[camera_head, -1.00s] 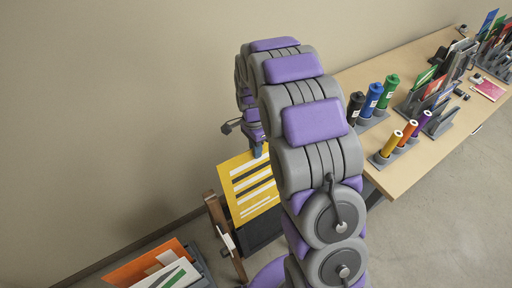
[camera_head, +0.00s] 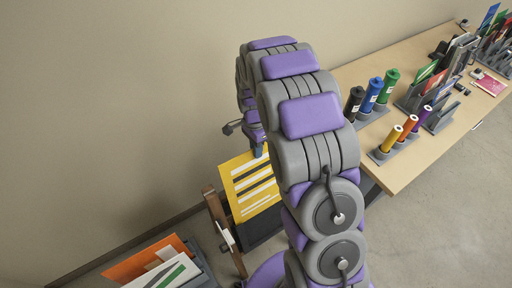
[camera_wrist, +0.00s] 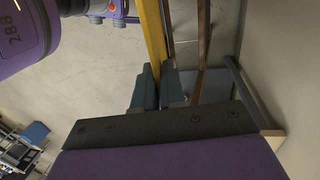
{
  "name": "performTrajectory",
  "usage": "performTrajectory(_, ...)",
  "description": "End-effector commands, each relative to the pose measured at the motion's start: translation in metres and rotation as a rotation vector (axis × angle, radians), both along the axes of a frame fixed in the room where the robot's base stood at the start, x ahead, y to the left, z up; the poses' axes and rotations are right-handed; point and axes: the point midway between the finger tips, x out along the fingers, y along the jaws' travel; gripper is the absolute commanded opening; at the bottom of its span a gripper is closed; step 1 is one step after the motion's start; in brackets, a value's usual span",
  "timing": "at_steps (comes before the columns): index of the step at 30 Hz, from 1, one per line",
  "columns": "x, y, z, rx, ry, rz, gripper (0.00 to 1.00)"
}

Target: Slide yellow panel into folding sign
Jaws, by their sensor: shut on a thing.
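The yellow panel (camera_head: 249,183) with white stripes stands upright in front of the folding sign (camera_head: 217,214), a wooden frame with a dark board below the panel. In the head view the panel's lower part overlaps the dark board; I cannot tell whether it sits in a slot. My gripper (camera_head: 258,149) is at the panel's top edge, partly hidden by my arm. In the wrist view my gripper (camera_wrist: 162,88) has its dark fingers shut on the panel (camera_wrist: 152,45), seen edge-on, with the wooden sign frame (camera_wrist: 205,40) beside it.
A rack of orange, white and green panels (camera_head: 155,265) stands at the lower left. The wooden table (camera_head: 408,167) on the right bears several coloured rolls (camera_head: 372,95) and holders. A plain wall (camera_head: 110,100) is behind the sign.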

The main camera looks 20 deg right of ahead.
Motion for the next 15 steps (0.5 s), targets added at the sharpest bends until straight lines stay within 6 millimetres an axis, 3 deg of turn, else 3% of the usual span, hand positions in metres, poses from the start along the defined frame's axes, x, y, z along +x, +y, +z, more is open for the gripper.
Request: performTrajectory(15, -0.002, -0.001, -0.011, 0.000, 0.003, 0.000, 0.00)
